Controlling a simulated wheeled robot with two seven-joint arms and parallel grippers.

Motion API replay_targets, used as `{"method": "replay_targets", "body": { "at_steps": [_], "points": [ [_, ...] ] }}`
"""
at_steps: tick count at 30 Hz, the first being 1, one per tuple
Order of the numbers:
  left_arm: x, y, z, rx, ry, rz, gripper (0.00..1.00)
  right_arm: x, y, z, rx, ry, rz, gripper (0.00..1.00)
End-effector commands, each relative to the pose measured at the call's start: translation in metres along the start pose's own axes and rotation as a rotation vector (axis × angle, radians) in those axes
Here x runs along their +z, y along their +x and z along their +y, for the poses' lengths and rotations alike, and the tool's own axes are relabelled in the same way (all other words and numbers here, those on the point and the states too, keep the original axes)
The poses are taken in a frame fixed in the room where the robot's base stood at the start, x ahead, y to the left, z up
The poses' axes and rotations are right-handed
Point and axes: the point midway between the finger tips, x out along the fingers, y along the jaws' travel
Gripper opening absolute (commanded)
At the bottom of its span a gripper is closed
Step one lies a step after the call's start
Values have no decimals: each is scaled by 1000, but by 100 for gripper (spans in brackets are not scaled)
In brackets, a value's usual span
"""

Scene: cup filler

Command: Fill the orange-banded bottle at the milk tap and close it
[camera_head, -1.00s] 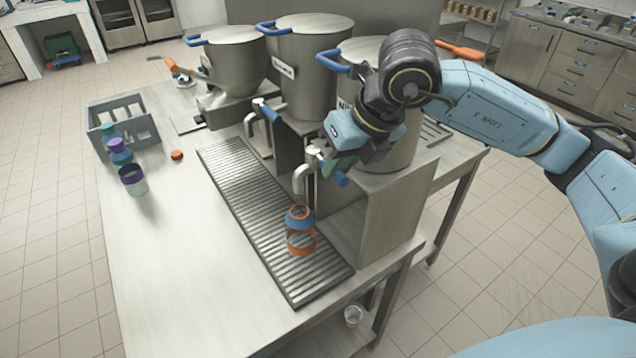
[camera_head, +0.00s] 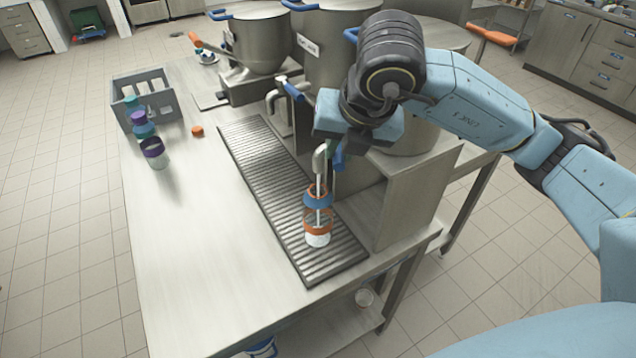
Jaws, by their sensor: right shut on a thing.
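The orange-banded bottle (camera_head: 317,238) stands upright on the drip grate under the nearest tap (camera_head: 319,160). An orange cap (camera_head: 197,131) lies on the table at the left. My left gripper is not in view.
Large steel pots (camera_head: 256,45) stand behind the taps. The drip grate (camera_head: 262,165) runs along them. The front-left tabletop is clear.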

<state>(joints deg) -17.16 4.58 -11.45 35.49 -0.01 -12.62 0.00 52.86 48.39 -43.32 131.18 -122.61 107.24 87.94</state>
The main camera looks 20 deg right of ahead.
Motion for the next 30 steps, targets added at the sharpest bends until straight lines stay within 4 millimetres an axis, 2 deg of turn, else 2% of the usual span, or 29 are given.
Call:
{"method": "replay_targets", "body": {
  "at_steps": [6, 16, 20, 30],
  "points": [
    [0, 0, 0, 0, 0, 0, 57, 0, 0, 8, -32, 86, -21, 0],
    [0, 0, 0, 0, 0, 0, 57, 0, 1, 10, -40, 107, -26, 0],
    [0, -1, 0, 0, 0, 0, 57, 0, 2, 17, -74, 187, -42, 0],
    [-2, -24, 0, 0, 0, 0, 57, 3, 3, 27, -132, 325, -72, 0]
  ]
}}
